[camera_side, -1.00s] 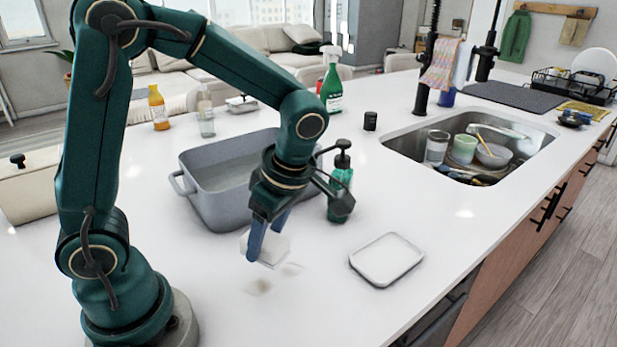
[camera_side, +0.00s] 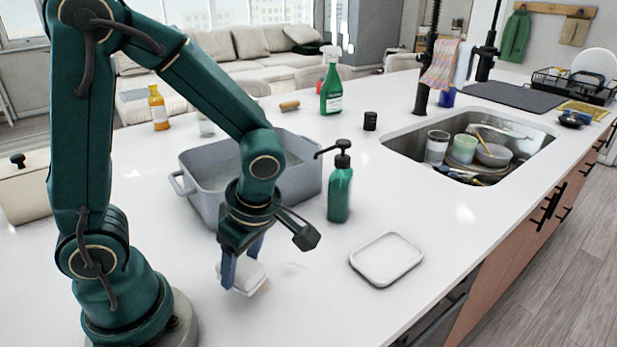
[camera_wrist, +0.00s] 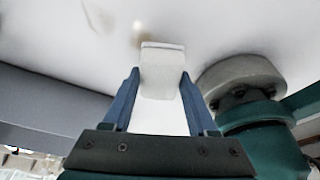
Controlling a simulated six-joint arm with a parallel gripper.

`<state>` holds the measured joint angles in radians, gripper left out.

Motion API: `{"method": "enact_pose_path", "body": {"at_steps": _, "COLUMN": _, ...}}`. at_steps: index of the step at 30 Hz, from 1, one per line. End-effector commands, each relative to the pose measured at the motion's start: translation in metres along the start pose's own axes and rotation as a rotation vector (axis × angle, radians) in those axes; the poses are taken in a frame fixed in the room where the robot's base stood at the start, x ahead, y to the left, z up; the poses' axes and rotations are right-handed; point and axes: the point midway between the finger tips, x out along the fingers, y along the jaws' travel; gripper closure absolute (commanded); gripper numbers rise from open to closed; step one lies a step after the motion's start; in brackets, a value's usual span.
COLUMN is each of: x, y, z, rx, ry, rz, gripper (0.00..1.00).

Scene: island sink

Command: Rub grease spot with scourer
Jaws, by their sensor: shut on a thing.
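My gripper (camera_side: 241,272) is shut on a pale block-shaped scourer (camera_side: 249,276), held low at the countertop in front of the grey basin. In the wrist view the scourer (camera_wrist: 162,75) sits between both blue fingertips. I cannot tell whether its underside touches the counter. A small brownish grease spot (camera_wrist: 137,40) shows just beyond the scourer's upper left edge in the wrist view. In the side view the scourer and fingers largely hide that spot. A fainter smear (camera_side: 291,268) lies on the counter to the scourer's right.
The grey basin (camera_side: 205,192) stands close behind my gripper. A green pump bottle (camera_side: 339,193) stands to its right, and a white tray (camera_side: 386,260) lies farther right. The sink (camera_side: 415,143) is at the back right. Counter between scourer and tray is clear.

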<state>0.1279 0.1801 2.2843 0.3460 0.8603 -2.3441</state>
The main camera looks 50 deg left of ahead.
Motion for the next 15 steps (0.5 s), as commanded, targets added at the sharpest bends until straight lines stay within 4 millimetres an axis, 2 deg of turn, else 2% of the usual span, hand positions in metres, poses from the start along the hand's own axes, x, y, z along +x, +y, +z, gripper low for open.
{"method": "enact_pose_path", "body": {"at_steps": 8, "x": 0.025, "y": -0.001, "z": 0.007, "rx": 0.004, "ry": 0.004, "rz": -0.004, "gripper": 1.00}}
{"method": "enact_pose_path", "body": {"at_steps": 10, "x": 0.037, "y": -0.001, "z": 0.010, "rx": 0.005, "ry": 0.007, "rz": -0.007, "gripper": 1.00}}
{"method": "enact_pose_path", "body": {"at_steps": 15, "x": 0.034, "y": 0.015, "z": 0.017, "rx": -0.001, "ry": 0.002, "rz": 0.000, "gripper": 1.00}}
